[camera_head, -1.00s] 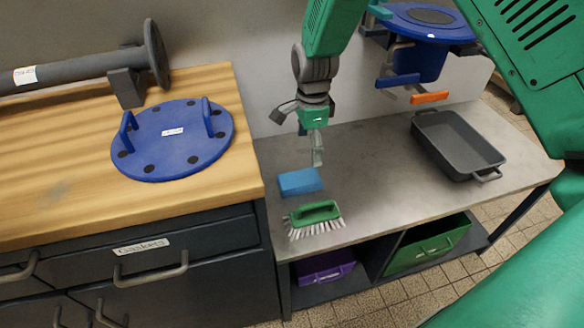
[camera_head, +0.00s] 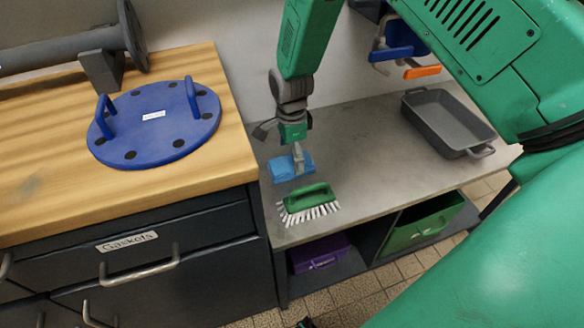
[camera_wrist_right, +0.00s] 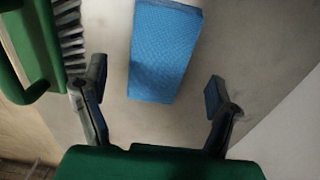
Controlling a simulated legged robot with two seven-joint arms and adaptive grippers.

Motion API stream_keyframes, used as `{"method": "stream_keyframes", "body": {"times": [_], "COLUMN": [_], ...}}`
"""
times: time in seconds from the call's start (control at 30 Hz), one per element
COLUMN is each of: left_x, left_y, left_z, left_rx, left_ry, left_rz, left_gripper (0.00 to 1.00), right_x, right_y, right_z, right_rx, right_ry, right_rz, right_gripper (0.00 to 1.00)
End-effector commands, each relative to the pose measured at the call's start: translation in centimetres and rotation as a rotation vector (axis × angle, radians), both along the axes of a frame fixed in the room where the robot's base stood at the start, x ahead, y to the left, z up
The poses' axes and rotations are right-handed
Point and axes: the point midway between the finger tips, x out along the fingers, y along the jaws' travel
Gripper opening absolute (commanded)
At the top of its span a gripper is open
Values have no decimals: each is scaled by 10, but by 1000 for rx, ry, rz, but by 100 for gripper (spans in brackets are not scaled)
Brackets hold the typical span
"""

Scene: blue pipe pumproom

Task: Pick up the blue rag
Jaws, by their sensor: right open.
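The blue rag (camera_head: 283,169) is a folded block lying flat on the grey metal table. In the right wrist view the rag (camera_wrist_right: 165,50) lies ahead of the fingers, roughly centred between their lines. My right gripper (camera_head: 297,160) is above the rag in the head view and hides part of it. In the right wrist view the right gripper (camera_wrist_right: 155,100) is open, with its two fingers spread apart and nothing between the tips. My left gripper does not show.
A green scrub brush (camera_head: 309,203) lies close in front of the rag; it also shows in the right wrist view (camera_wrist_right: 35,45). A grey tray (camera_head: 445,122) stands at the table's right. The wooden bench (camera_head: 225,130) with a blue flange (camera_head: 155,122) rises at the left. The table's middle is clear.

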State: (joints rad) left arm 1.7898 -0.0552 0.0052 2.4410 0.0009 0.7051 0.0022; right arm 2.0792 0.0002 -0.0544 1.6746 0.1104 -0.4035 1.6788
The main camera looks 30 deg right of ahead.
Motion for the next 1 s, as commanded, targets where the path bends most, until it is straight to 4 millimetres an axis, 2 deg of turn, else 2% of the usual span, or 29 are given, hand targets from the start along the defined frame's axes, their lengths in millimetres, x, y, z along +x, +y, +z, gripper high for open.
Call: {"method": "stream_keyframes", "body": {"times": [0.03, 0.17, 0.4, 0.43, 0.57, 0.6, 0.87, 1.0], "left_x": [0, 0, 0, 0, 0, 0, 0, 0], "left_y": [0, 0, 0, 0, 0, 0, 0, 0], "left_z": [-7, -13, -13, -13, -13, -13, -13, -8], "left_rx": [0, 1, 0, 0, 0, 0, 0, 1], "left_ry": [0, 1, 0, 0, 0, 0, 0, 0], "left_rz": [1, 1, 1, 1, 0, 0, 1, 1], "left_gripper": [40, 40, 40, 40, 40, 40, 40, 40], "right_x": [-1, -2, -1, -1, -1, -1, -1, 0], "right_y": [0, -1, -4, -4, -2, -2, -1, -2], "right_z": [-13, -32, -35, -35, -34, -34, -33, -21], "right_rx": [0, 5, 7, 6, 4, 4, 2, 4], "right_ry": [2, 3, 0, 1, 1, 1, 1, -1], "right_rz": [1, 0, 0, 0, 0, 1, 1, -1], "right_gripper": [81, 81, 81, 78, 32, 27, 27, 26]}}
